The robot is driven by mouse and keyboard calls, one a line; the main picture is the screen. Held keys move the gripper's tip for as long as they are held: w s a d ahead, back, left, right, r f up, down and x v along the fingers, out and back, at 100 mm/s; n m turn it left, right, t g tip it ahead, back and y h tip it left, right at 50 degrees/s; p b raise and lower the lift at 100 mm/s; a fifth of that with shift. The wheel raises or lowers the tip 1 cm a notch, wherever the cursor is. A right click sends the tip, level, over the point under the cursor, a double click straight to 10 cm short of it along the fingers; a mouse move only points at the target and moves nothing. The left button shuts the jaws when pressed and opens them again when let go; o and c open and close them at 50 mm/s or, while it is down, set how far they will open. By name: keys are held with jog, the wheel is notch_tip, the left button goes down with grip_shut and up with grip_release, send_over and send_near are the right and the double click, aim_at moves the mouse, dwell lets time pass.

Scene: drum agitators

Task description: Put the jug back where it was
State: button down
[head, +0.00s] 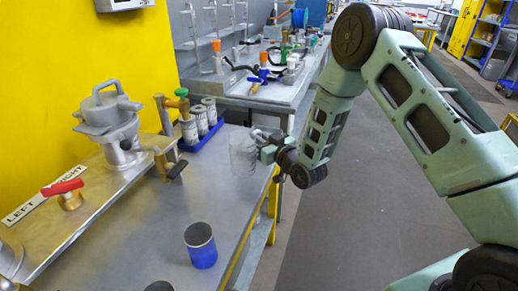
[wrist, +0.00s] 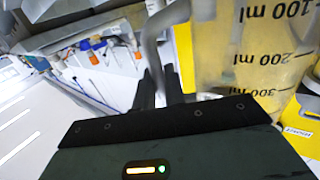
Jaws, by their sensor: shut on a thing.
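The jug (head: 242,157) is clear and greyish, and appears upright by the right edge of the near bench. I cannot tell whether its base touches the bench top. My gripper (head: 262,146) comes in from the right and is shut on the jug's handle. The wrist view shows the jug's wall (wrist: 245,50) close up at the right, with black 100, 200 and 300 ml marks. Its grey handle (wrist: 152,45) runs down between the dark fingers of my gripper (wrist: 161,88). The jug's base is out of the wrist view.
The near bench (head: 150,235) holds a blue-based cup (head: 201,246), a blue rack (head: 204,133) of grey cylinders, a lidded metal vessel (head: 108,117) and a red-handled valve (head: 67,194). Bench top between cup and jug is clear. A farther bench carries several bottles.

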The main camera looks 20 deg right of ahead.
jog(key=shift+f, duration=1.85)
jog(key=shift+f, duration=0.2)
jog(key=c, duration=1.5)
grip_release()
jog(key=shift+r, duration=0.15)
